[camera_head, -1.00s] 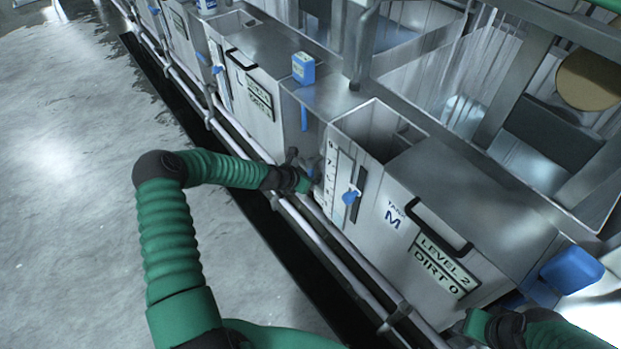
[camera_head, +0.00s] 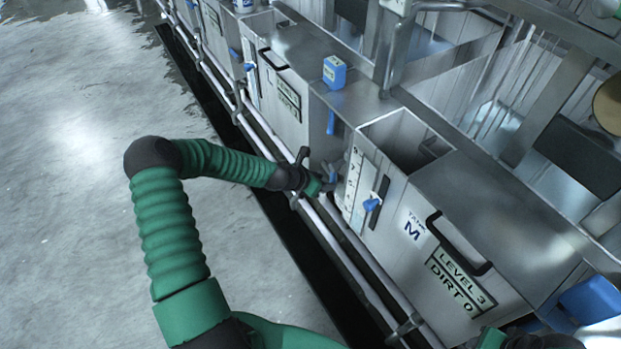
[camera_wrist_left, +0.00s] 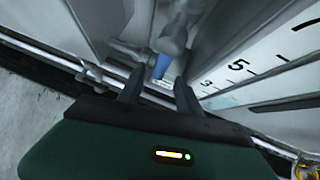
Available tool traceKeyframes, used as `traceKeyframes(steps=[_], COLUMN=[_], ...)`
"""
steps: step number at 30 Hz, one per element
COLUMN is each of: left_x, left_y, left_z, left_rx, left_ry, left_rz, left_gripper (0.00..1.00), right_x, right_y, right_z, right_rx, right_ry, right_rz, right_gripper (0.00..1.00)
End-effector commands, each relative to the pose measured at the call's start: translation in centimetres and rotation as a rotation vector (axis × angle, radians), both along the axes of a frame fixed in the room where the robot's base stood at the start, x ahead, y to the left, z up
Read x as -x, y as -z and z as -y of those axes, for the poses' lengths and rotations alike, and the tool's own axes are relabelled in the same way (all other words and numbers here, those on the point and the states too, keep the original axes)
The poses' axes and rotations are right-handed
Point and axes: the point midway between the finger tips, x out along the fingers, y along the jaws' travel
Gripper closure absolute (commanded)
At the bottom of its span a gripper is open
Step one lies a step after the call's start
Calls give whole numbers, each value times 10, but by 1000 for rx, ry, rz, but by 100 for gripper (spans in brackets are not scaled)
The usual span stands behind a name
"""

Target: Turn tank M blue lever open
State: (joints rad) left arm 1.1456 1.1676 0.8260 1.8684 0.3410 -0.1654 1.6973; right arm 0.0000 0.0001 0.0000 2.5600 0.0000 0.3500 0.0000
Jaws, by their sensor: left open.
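Tank M (camera_head: 400,250) is a steel box with an "M" label and a sign reading LEVEL 3, DIRT 0. My left gripper (camera_head: 322,184) is at the gap beside tank M's numbered scale, low near the pipes. In the left wrist view, the open left gripper (camera_wrist_left: 158,90) points at a grey valve fitting (camera_wrist_left: 172,42) with a blue lever (camera_wrist_left: 162,66). The lever shows between the fingertips, beyond them; contact cannot be told. In the head view the gripper hides this lever. My right gripper (camera_head: 492,339) is cut off at the bottom edge; its jaws cannot be made out.
A blue slider (camera_head: 371,204) sits on tank M's front beside the scale. A neighbouring tank (camera_head: 284,105) stands to the left, with a blue box (camera_head: 334,72) on the ledge between. Pipes (camera_head: 325,235) run along the tank fronts. Open floor (camera_head: 70,180) lies left.

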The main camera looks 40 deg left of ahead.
Motion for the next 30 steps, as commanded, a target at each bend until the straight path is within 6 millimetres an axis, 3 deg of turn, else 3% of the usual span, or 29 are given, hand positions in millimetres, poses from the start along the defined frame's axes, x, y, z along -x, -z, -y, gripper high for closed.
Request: traceKeyframes(steps=[1, 6, 12, 27, 30], left_x=[11, 44, 66, 69, 72], left_y=[-14, -47, -68, -70, -68], left_z=[-5, -12, -15, -15, 0], left_rx=[-3, -2, 0, 0, -55], left_ry=[-3, -4, -1, 2, 90], left_rz=[1, -1, -2, -2, -20], left_gripper=[59, 59, 59, 59, 59], right_x=[0, 0, 0, 0, 0], right_y=[-4, -11, -14, -14, -17], right_z=[0, 0, 0, 0, 0], right_rx=[0, 0, 0, 0, 0], right_ry=[0, 0, 0, 0, 0], right_rz=[0, 0, 0, 0, 0], right_gripper=[59, 59, 59, 59, 59])
